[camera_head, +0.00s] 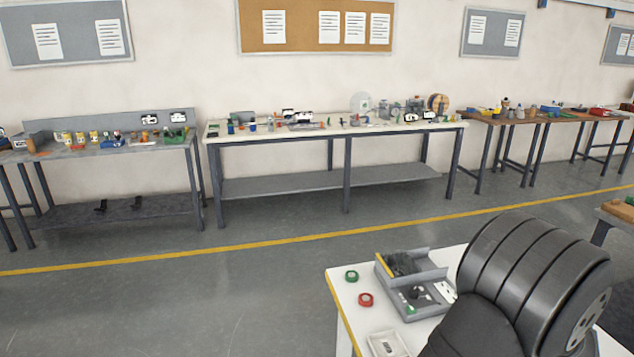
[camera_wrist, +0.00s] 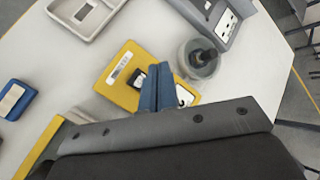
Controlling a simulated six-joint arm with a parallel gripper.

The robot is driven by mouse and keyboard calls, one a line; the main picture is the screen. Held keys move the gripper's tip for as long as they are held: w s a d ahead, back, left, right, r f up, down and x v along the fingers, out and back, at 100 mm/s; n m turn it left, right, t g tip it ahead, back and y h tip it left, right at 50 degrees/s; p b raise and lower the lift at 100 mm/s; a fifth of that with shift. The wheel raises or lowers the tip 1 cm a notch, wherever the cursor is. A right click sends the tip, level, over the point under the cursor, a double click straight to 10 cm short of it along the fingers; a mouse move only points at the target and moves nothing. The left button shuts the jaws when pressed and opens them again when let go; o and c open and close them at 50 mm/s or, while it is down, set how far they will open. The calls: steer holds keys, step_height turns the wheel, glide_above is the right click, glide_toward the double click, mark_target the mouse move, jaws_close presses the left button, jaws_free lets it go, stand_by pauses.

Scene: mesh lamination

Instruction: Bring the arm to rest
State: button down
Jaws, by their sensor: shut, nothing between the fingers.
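My gripper (camera_wrist: 158,88) shows in the wrist view, with its two blue fingers shut together and nothing between them. It is above the white table (camera_wrist: 50,75), over the edge of a yellow tray (camera_wrist: 115,85) that holds a white label and small dark and white parts. The fingers hide part of that tray; I cannot tell how high above it they are. In the head view, my dark arm covers the right part of the white table (camera_head: 350,300), and my gripper is not visible there.
In the wrist view, a round clear container (camera_wrist: 198,60) with a dark knob stands right of the fingers, a blue block (camera_wrist: 14,99) lies left, and a pale tray (camera_wrist: 62,10) lies at the top. In the head view, green tape (camera_head: 352,276), red tape (camera_head: 366,299) and a grey bin (camera_head: 418,305) share the table.

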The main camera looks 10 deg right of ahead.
step_height(320, 180, up, 2)
steer(key=shift+a+r, duration=0.1)
steer(key=shift+r, duration=0.15)
steer(key=shift+f, duration=0.1)
